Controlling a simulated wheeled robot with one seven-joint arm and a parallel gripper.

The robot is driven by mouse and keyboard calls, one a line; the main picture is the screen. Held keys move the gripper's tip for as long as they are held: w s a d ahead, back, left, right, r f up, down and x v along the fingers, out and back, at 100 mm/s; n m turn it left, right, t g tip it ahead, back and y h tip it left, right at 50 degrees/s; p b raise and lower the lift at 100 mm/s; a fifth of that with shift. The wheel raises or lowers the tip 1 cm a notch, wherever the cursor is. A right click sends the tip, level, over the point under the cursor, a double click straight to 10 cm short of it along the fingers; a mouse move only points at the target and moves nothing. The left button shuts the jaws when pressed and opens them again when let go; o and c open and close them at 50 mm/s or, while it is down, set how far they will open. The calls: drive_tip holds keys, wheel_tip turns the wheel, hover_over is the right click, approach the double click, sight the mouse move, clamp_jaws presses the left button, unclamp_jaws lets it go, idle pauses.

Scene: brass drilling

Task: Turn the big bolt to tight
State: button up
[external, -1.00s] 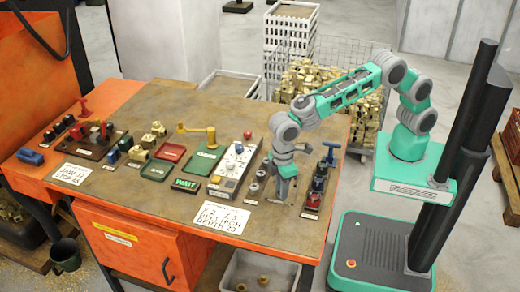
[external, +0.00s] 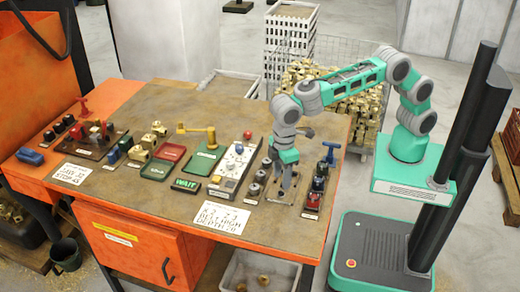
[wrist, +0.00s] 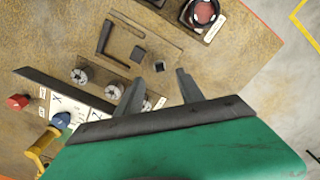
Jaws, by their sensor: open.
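I cannot tell for sure which part is the big bolt. The row also shows in the external view (external: 254,189), left of my gripper. My gripper (wrist: 160,75) is open and empty, its two dark fingers spread apart. In the external view my gripper (external: 286,194) points down over the right part of the bench. Two small dark square pieces (wrist: 138,54) lie ahead of the fingertips, beside a dark L-shaped bracket (wrist: 103,40) on a plate.
A black block with a red round top (wrist: 203,13) lies ahead right. The panel with a blue knob (wrist: 60,121) and yellow lever is at left. A blue T-handle (external: 331,150) stands on the bench (external: 235,110) to the gripper's right.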

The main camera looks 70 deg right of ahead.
sight(281, 193)
wheel_tip(281, 193, up, 2)
drive_tip(key=shift+f, duration=0.1)
idle(0.4)
wheel_tip(281, 193, down, 8)
drive_tip(key=shift+r, duration=0.2)
drive_tip(key=shift+c, duration=0.5)
clamp_jaws()
